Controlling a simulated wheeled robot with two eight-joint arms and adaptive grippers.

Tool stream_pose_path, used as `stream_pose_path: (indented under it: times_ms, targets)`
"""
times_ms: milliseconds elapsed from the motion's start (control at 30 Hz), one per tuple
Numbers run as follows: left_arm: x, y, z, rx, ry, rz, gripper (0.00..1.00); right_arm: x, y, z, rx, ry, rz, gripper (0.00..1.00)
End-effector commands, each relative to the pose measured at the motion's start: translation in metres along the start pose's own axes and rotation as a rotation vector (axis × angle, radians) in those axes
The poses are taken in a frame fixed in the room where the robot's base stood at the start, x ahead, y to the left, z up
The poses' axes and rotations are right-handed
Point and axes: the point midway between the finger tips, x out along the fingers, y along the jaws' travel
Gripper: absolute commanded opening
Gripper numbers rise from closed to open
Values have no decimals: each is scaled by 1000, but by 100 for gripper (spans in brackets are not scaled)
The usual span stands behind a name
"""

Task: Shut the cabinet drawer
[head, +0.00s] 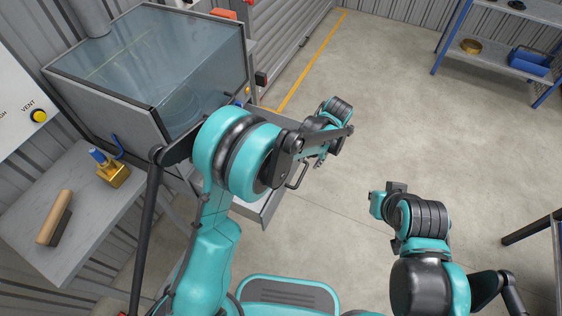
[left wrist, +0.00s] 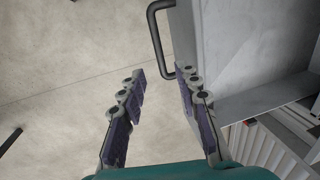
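The cabinet drawer (head: 268,206) is pulled out below the glass-fronted cabinet, partly hidden by my left arm. Its dark bar handle (head: 299,176) is on the front and also shows in the left wrist view (left wrist: 153,38). The pale drawer front (left wrist: 185,38) and inside fill the right of that view. My left gripper (head: 319,160) is outside the drawer front, near the handle. In the left wrist view it is open and empty (left wrist: 162,82), its right finger close to the drawer front; contact cannot be told.
A side bench (head: 100,215) at left holds a brush (head: 55,220) and a brass valve (head: 112,173). A blue-legged shelf (head: 490,55) stands at the back right. The floor (head: 390,110) in front of the drawer is clear.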

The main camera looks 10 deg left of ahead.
Motion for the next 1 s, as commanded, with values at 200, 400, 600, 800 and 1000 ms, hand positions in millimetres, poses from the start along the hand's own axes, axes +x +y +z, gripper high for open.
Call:
stream_pose_path:
  times_ms: [200,400,600,800,1000]
  targets:
    - [20,6,0,9,1,0,32,9,0,6,0,0,0,0]
    - [55,6,0,8,1,0,32,21,0,15,0,0,0,0]
    - [74,5,0,8,1,0,32,27,0,20,0,0,0,0]
    - [77,5,0,8,1,0,32,27,0,19,0,0,0,0]
    - [76,5,0,8,1,0,11,27,0,19,0,0,0,0]
